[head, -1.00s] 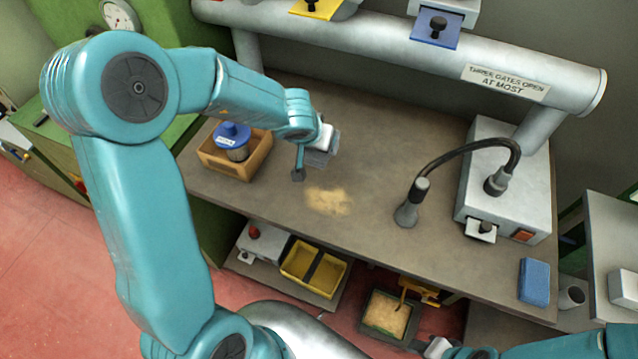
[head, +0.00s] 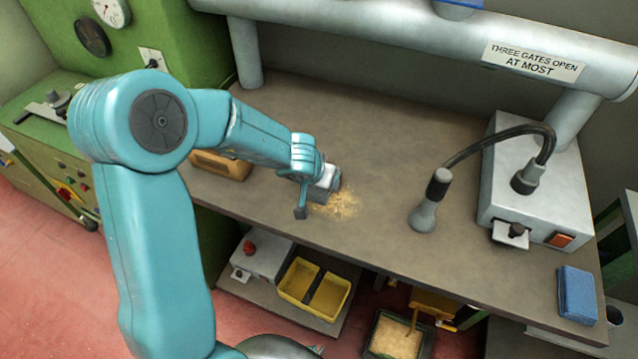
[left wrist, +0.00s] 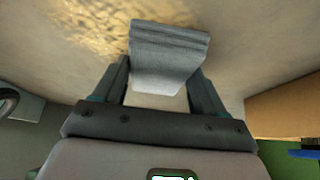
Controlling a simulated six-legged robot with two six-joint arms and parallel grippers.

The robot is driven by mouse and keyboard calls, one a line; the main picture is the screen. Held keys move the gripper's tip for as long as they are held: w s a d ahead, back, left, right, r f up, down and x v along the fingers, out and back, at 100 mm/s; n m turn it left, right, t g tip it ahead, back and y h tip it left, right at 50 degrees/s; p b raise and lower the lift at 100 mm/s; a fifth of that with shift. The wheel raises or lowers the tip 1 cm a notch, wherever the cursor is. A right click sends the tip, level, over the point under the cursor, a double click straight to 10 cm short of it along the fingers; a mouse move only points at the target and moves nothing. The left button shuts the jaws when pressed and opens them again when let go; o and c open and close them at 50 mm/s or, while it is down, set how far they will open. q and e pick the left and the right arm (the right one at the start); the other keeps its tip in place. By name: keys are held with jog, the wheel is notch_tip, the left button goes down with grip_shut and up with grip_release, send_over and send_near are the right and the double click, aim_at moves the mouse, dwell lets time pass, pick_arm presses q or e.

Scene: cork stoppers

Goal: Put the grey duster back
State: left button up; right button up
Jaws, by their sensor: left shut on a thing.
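The grey duster (head: 327,182) is a folded grey block with a paler underside. My left gripper (head: 314,194) is shut on it at the edge of a patch of tan dust (head: 343,204) on the bench. The left wrist view shows the duster (left wrist: 168,50) between the two fingers, with the dust (left wrist: 92,28) ahead and to the left. I cannot tell whether the duster touches the bench top. My right gripper is out of view.
A wooden box (head: 222,165) stands left, partly behind my left arm. A gooseneck nozzle (head: 431,200) and grey control box (head: 528,205) stand right, with a blue block (head: 577,294) at the bench's right end. Yellow bins (head: 314,288) are below. The mid-bench (head: 375,145) is clear.

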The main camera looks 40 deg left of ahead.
pick_arm(q)
jog(key=shift+s, duration=0.15)
jog(key=shift+f, duration=0.1)
jog(key=o, duration=1.4)
